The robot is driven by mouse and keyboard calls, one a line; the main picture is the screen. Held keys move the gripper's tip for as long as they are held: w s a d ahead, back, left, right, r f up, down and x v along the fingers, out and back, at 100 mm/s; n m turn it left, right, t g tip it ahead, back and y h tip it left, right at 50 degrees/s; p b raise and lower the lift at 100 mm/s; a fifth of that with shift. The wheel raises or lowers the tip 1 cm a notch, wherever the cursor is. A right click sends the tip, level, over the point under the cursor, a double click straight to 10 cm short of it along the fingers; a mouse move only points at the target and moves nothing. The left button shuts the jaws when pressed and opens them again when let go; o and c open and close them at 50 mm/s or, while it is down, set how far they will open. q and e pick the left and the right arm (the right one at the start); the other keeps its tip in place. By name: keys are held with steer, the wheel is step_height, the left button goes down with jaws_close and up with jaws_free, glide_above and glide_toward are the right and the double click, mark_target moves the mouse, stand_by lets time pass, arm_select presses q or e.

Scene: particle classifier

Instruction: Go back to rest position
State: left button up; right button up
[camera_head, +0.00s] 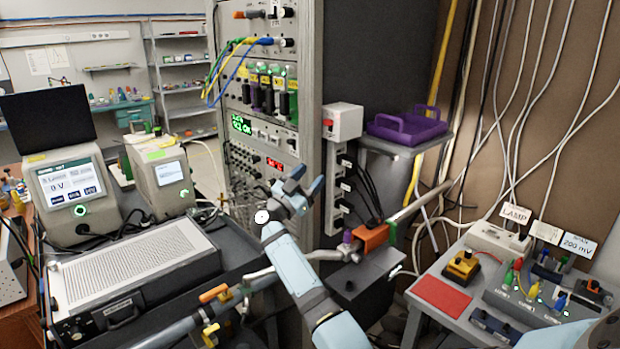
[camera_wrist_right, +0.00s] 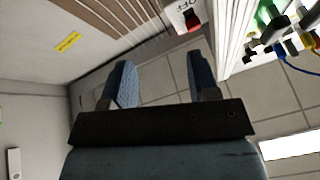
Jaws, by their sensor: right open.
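My right gripper (camera_head: 306,181) is at the end of a light blue arm that rises from the bottom of the head view. It is raised in front of the tall equipment rack (camera_head: 311,110). In the right wrist view the two blue fingers of the gripper (camera_wrist_right: 160,72) stand well apart, with only tiled floor and background between them. It is open and empty. My left gripper does not show in either view.
A white box with a red switch (camera_head: 343,121) and a purple tray (camera_head: 407,126) are right of the rack. A grey ventilated instrument (camera_head: 135,265) is at left. A small table with a red pad (camera_head: 441,296) is at right. A metal pipe crosses near my arm.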

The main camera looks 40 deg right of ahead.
stand_by(0.3)
steer(key=s+a+f+n+t+y+p, duration=0.2)
steer(key=s+a+f+n+t+y, duration=0.5)
steer(key=a+f+n+t+y, duration=0.35)
steer(key=s+a+f+n+t+y+p, duration=0.2)
steer(key=s+a+f+n+t+y, duration=0.55)
steer(key=a+f+n+y, duration=0.5)
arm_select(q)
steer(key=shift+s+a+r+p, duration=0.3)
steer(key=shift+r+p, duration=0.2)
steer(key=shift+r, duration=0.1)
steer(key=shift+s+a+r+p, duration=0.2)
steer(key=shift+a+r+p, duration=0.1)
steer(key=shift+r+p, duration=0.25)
arm_select(e)
steer(key=s+a+f+g+y, duration=0.1)
steer(key=s+a+f+g, duration=0.2)
steer(key=s, duration=0.8)
steer(key=s+a+f+g+y, duration=0.2)
steer(key=s+f+g, duration=0.4)
steer(key=s, duration=0.6)
steer(key=shift+a+f+g+y, duration=0.3)
steer(key=shift+a+f+g, duration=0.1)
steer(key=shift+a, duration=0.2)
